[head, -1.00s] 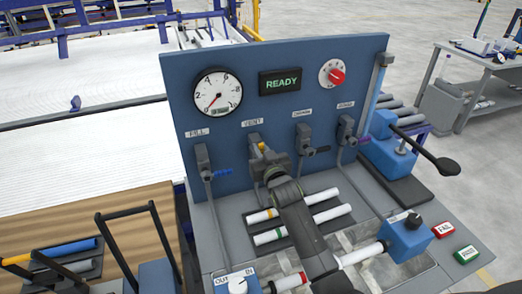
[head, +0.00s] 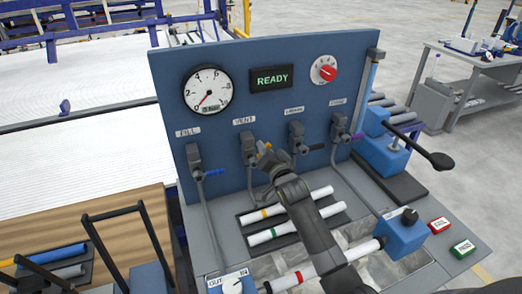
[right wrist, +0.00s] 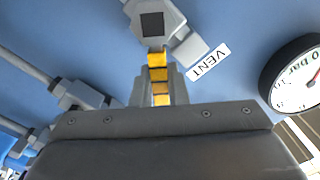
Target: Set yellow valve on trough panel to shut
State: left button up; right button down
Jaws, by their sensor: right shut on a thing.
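The yellow valve handle (head: 263,148) is on the VENT valve (head: 248,143) on the upright blue trough panel (head: 330,110). My right gripper (head: 266,157) is at this valve, and its arm hides part of it. In the right wrist view the yellow-banded handle (right wrist: 159,73) runs from the grey valve body (right wrist: 152,22) down between my right gripper's fingers (right wrist: 160,90), which are shut on it. The handle's far end is hidden by the gripper. My left gripper is in neither view.
Other valves with blue (head: 213,172), dark (head: 314,147) and purple (head: 357,136) handles flank VENT. A gauge (head: 208,90) and a READY display (head: 271,77) are above. White pipes (head: 324,213) lie on the rack below my right arm.

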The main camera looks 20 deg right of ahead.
jog(key=shift+d+f+m+b, duration=0.3)
jog(key=shift+f+m, duration=0.4)
jog(key=shift+m, duration=0.95)
jog(key=shift+d+f+m+b, duration=0.3)
jog(key=shift+f+m, duration=0.45)
jog(key=shift+m, duration=0.85)
jog(key=shift+d+f+m+b, duration=0.3)
jog(key=shift+f+m, duration=0.4)
jog(key=shift+m, duration=0.95)
jog(key=c, duration=1.4)
grip_release()
jog(key=shift+c, duration=0.2)
jog(key=s+b, duration=0.2)
jog(key=s, duration=1.5)
jog(key=shift+s+d, duration=0.2)
jog(key=shift+d, duration=0.15)
